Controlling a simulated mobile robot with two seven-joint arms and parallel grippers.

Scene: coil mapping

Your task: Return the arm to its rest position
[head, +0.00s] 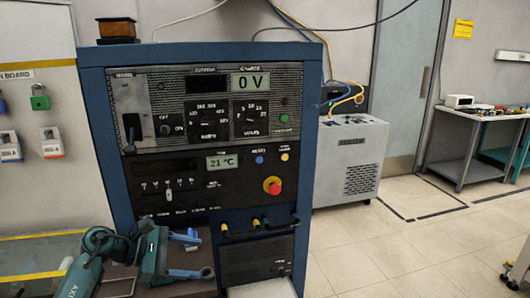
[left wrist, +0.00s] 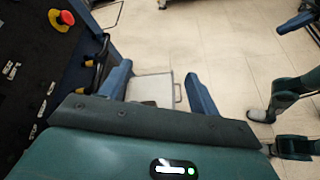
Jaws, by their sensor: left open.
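My left arm comes in at the lower left of the head view. Its teal gripper (head: 194,255) is in front of the lower left part of the blue cabinet (head: 92,110), with its fingers apart and nothing seen between them. In the left wrist view, the two blue fingers of the left gripper (left wrist: 158,88) stand wide apart. A pale tray-like panel with a handle (left wrist: 152,87) shows beyond them; I see no contact.
The cabinet front carries a 0 V display (head: 251,82), a 21 °C display (head: 220,162) and a red stop button (head: 272,186). A grey unit (head: 349,160) stands behind. A side table (head: 470,150) is at the right. The tiled floor (head: 400,240) is largely clear.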

